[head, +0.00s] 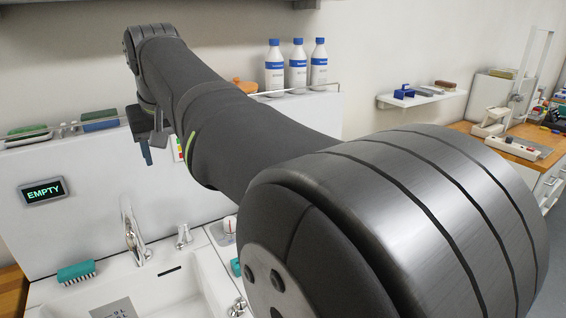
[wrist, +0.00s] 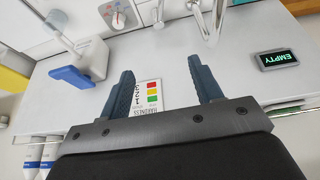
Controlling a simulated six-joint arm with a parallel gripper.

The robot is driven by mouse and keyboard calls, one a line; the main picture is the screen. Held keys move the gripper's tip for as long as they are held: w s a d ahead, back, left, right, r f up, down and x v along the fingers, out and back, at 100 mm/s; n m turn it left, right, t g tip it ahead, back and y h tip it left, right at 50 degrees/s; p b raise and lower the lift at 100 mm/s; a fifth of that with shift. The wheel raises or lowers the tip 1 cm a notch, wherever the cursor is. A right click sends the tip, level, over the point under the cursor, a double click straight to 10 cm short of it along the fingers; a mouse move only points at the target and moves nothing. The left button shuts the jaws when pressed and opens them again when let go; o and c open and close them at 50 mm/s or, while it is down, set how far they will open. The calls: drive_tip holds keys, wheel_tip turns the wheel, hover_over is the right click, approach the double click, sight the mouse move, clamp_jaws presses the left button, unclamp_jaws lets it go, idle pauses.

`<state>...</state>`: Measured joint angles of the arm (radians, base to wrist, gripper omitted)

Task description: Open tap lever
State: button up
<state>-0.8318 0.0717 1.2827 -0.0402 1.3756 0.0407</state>
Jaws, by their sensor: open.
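A chrome tap (head: 133,235) with a tall spout stands at the back rim of the white sink. A small chrome fitting, which looks like the tap lever (head: 183,237), stands to its right. In the wrist view the tap (wrist: 207,24) and this fitting (wrist: 158,14) are at the top edge, beyond my fingertips and partly cut off. My gripper (head: 147,158) hangs above the back of the sink, apart from both. In the wrist view my gripper (wrist: 161,70) is open and empty, its fingers in front of the white panel.
A display reading EMPTY (head: 43,190) and a hardness card (wrist: 148,94) are on the panel. A teal brush (head: 77,271) lies left of the tap. A blue-handled fixture (wrist: 72,76) stands out at left in the wrist view. Bottles (head: 298,66) stand on the ledge. My arm hides much of the right side.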

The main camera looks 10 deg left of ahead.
drive_tip(key=s+a+f+n, duration=0.1)
drive_tip(key=s+a, duration=0.1)
drive_tip(key=a, duration=0.1)
drive_tip(key=s+a+f+n+g+y, duration=0.1)
drive_tip(key=s+a+f, duration=0.1)
drive_tip(key=a, duration=0.2)
drive_tip(key=s+a+f+n+y, duration=0.1)
drive_tip(key=s+a+f, duration=0.1)
drive_tip(key=a, duration=0.1)
drive_tip(key=shift+s+a+f+n, duration=0.15)
drive_tip(key=shift+s+a+n, duration=0.15)
drive_tip(key=shift+s+a, duration=0.1)
clamp_jaws()
drive_tip(key=s+a+f+n+g, duration=0.1)
drive_tip(key=s+a+f+n, duration=0.1)
drive_tip(key=s+a+f, duration=0.4)
drive_tip(key=m+t+h, duration=0.2)
drive_tip(key=t+h, duration=0.8)
drive_tip(key=t, duration=0.4)
approach(182, 234)
drive_tip(key=w+a, duration=0.2)
drive_tip(key=w, duration=0.1)
drive_tip(key=shift+w+d+f, duration=0.2)
drive_tip(key=shift+d+f, duration=0.05)
drive_tip(key=shift+d, duration=0.2)
drive_tip(key=shift+w+d+f, duration=0.2)
drive_tip(key=shift+d, duration=0.3)
drive_tip(key=shift+w+d+f, duration=0.2)
drive_tip(key=shift+d+f, duration=0.05)
drive_tip(key=shift+d, duration=0.2)
